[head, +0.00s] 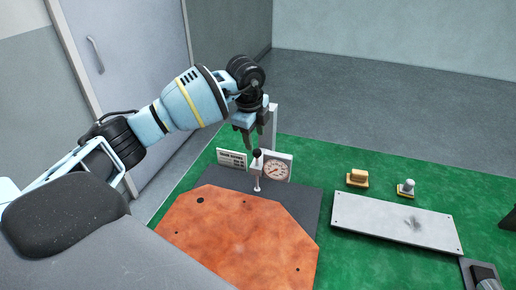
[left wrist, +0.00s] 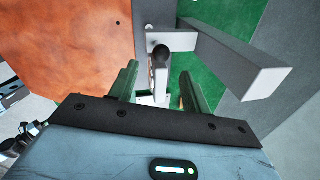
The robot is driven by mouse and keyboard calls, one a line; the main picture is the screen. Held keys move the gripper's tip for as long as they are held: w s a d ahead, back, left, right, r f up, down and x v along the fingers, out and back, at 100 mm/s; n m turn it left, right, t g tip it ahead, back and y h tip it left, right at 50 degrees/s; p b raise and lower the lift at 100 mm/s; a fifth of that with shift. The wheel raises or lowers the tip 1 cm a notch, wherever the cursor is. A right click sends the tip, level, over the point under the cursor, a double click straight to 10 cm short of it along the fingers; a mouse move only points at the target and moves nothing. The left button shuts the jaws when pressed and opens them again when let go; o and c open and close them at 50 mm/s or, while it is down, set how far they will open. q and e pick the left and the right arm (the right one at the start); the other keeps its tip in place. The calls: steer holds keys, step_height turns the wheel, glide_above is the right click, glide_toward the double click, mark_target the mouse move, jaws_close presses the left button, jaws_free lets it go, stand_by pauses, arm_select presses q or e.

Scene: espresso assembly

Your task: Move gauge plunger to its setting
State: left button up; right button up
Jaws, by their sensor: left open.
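My left gripper (head: 247,142) is open, pointing down just above and beside the knob. In the left wrist view, the knob (left wrist: 160,53) shows between and just beyond the tips of the two open fingers (left wrist: 158,70). I cannot tell whether a finger touches it. The gauge's dial face is hidden in the wrist view. My right gripper is not in view.
A grey post (head: 273,125) rises right behind the gripper, with an arm (left wrist: 262,72) close by. A printed sign (head: 231,159) stands left of the gauge. An orange plate (head: 235,235) lies in front. A pale metal plate (head: 390,222) and two small knobbed parts are to the right.

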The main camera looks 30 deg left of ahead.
mark_target(257, 151)
arm_select(q)
steer(key=f, duration=0.3)
steer(key=w+f, duration=0.1)
steer(key=f, duration=0.2)
steer(key=shift+w+f, duration=0.2)
steer(key=shift+f, duration=0.05)
steer(key=shift+c, duration=0.3)
jaws_close()
